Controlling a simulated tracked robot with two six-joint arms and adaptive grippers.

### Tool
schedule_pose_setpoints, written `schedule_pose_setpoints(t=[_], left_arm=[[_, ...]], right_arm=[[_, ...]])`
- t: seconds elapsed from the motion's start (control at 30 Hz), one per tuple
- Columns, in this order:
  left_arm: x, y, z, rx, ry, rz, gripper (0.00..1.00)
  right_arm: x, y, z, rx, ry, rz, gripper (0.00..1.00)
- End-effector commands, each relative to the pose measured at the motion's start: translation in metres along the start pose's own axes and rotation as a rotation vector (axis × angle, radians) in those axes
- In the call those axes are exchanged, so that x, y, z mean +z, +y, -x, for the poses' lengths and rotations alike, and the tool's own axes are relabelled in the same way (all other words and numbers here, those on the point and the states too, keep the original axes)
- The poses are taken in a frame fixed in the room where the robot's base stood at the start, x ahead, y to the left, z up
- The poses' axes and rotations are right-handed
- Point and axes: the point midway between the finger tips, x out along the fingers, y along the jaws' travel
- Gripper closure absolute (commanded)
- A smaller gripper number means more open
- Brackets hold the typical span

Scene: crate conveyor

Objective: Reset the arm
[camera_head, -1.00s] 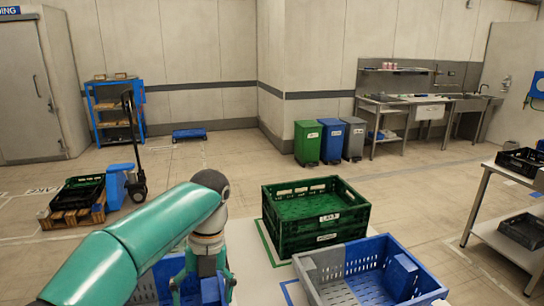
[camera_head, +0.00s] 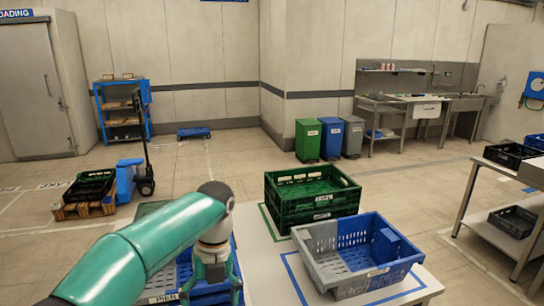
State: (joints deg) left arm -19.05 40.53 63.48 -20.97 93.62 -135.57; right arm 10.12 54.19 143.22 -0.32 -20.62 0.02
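My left arm, teal with dark joints, comes in from the lower left. Its gripper (camera_head: 212,288) points down over a blue crate (camera_head: 168,297) on the white table (camera_head: 262,270). The teal fingers look spread apart, and I see nothing held between them. The arm hides much of this crate. My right arm and gripper are not in view.
A green crate (camera_head: 306,204) stands on the table behind a grey and blue crate (camera_head: 345,287), both right of my gripper. A metal table with black crates (camera_head: 510,156) stands at the right.

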Motion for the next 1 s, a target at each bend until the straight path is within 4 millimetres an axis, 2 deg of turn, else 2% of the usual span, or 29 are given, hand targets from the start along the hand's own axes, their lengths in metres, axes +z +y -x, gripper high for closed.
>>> schedule_pose_setpoints(t=[0.03,0.17,0.37,0.47,0.53,0.7,0.8,0.9,1.0], left_arm=[[0.002,-0.002,-0.013,-0.006,0.008,0.040,0.11],[0.008,-0.010,-0.044,-0.036,0.020,0.165,0.11],[0.010,-0.022,-0.106,-0.096,0.063,0.428,0.11],[0.006,-0.028,-0.147,-0.129,0.105,0.612,0.11],[-0.001,-0.032,-0.182,-0.156,0.149,0.785,0.11],[-0.038,-0.033,-0.275,-0.205,0.311,1.356,0.11],[-0.069,-0.026,-0.319,-0.206,0.420,1.728,0.11],[-0.100,-0.014,-0.350,-0.187,0.521,2.091,0.11],[-0.128,0.000,-0.370,-0.157,0.602,2.403,0.11]], right_arm=[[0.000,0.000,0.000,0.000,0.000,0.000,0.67],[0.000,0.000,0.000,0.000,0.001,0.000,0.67],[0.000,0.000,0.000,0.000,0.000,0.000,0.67],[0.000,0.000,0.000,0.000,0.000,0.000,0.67],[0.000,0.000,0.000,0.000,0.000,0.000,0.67],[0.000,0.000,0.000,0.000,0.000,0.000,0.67],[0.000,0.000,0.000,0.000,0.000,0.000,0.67],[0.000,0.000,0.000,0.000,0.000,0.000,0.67],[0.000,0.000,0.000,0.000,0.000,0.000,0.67]])
